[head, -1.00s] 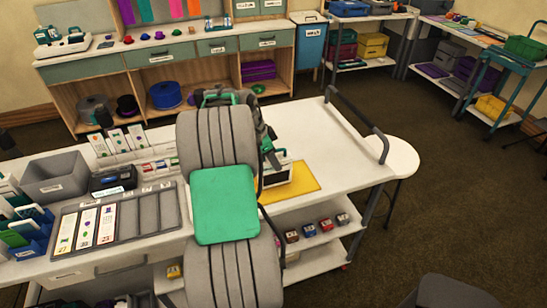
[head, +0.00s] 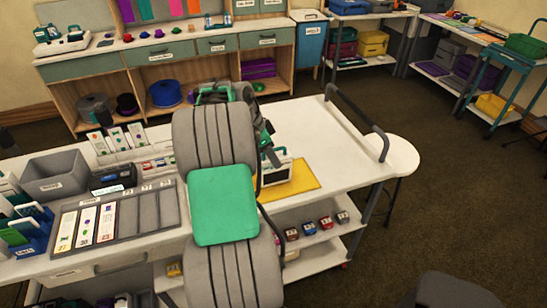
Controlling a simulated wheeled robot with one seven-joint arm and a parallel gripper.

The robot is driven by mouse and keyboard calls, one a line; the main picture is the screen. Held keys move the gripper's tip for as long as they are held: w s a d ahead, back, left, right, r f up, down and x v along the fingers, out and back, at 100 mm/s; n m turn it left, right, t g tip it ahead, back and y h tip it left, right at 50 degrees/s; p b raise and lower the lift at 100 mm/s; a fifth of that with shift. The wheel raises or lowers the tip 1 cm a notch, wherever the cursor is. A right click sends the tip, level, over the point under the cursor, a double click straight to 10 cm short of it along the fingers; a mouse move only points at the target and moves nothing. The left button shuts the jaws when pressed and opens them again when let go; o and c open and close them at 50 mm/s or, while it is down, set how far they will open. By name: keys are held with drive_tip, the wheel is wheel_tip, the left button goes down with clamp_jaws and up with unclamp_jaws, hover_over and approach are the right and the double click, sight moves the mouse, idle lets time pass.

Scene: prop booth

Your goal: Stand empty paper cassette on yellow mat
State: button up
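A whitish cassette (head: 277,176) with a green handle stands upright on the yellow mat (head: 301,184), near the mat's left part. My arm hides some of the cassette's left side and of the mat. My gripper (head: 268,150) is just above and left of the cassette, close to its handle. It is mostly hidden behind my arm. I cannot tell whether its fingers touch the handle or whether they are open.
A slotted grey tray (head: 127,229) with cards, a grey bin (head: 54,182) and a blue rack (head: 37,235) of green-handled cassettes occupy the left of the white table. The table's right end (head: 338,150) is clear, edged by a dark rail (head: 352,117). A round stool (head: 398,156) stands beyond.

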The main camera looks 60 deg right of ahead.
drive_tip(key=v, duration=1)
drive_tip(key=w+a+r+n+t, duration=0.2)
drive_tip(key=w+a+n, duration=0.3)
drive_tip(key=w+a, duration=0.15)
drive_tip(key=w+a+n+t, duration=0.25)
drive_tip(key=a+n, duration=0.25)
drive_tip(key=a, duration=0.4)
drive_tip(key=w+a+n+t, duration=0.1)
drive_tip(key=w+a+n, duration=0.3)
drive_tip(key=a, duration=0.5)
drive_tip(key=s+a+f+n+t+y, duration=0.1)
drive_tip(key=s+a+f+n, duration=0.1)
drive_tip(key=a+n, duration=0.4)
drive_tip(key=s+a+f+n+y, duration=0.2)
drive_tip(key=s+a+n, duration=0.2)
drive_tip(key=a, duration=1.1)
drive_tip(key=n, duration=0.3)
drive_tip(key=shift+a+t+p, duration=0.25)
drive_tip(key=shift+t+p, duration=0.1)
drive_tip(key=shift+c, duration=0.2)
